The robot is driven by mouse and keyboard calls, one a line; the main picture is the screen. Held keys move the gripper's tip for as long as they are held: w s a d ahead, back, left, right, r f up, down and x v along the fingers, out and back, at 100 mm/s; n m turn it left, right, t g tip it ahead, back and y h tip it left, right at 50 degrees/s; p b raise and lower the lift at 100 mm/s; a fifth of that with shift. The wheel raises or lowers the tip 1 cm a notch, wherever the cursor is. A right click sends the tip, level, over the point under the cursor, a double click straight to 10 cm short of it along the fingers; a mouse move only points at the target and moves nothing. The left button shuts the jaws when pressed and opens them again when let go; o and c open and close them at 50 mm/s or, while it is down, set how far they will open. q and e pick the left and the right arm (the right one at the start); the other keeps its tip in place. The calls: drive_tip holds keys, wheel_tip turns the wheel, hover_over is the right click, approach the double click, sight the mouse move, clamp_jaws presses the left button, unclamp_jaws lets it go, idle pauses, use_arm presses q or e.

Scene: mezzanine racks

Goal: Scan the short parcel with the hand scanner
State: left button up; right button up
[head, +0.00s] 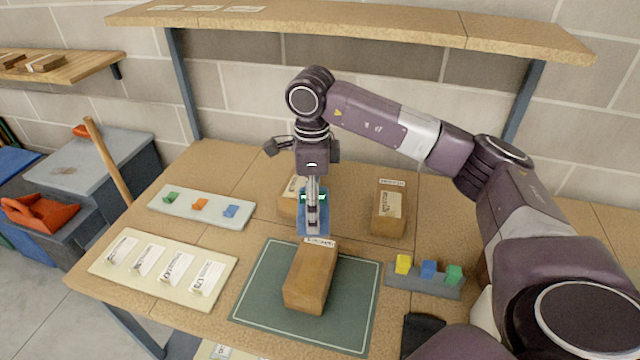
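My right gripper (312,208) points down over the middle of the table. Its fingers are close together on a blue device, which looks like the hand scanner (314,229), with a green glow near its top. The scanner is just beyond the far end of a brown parcel (308,280) on the green mat; I cannot tell whether they touch. This parcel has a white label at its far end. A second parcel (389,208) stands behind to the right. A third parcel (287,207) is partly hidden behind the gripper. Which is shortest is hard to judge. My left gripper is out of view.
The green mat (257,308) lies at the table's front. Left are a card board (108,270) and a pale tray (183,211) with coloured pieces. Right is a grey holder (424,285) with yellow, blue and green blocks. A shelf (380,24) overhangs the back.

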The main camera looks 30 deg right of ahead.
drive_tip(key=d+m, duration=0.1)
drive_tip(key=m, duration=0.1)
drive_tip(key=shift+w+d+r+m+p, duration=0.15)
drive_tip(key=shift+d+r+m+p, duration=0.1)
drive_tip(key=shift+d+m+p, duration=0.1)
drive_tip(key=shift+f+m+b, duration=0.25)
drive_tip(key=shift+f+b, duration=0.05)
drive_tip(key=shift+f, duration=0.1)
drive_tip(key=shift+f+b, duration=0.45)
drive_tip(key=shift+f, duration=0.25)
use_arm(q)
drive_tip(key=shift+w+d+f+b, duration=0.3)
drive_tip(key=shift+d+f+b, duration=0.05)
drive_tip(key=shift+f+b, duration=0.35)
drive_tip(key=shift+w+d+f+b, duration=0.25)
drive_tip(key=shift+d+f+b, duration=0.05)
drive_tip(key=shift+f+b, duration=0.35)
use_arm(e)
drive_tip(key=shift+f, duration=2.35)
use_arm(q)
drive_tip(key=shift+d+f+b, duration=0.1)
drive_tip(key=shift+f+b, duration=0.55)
use_arm(e)
drive_tip(key=shift+f, duration=0.8)
drive_tip(key=shift+r+p, duration=2.2)
drive_tip(key=shift+r, duration=1.4)
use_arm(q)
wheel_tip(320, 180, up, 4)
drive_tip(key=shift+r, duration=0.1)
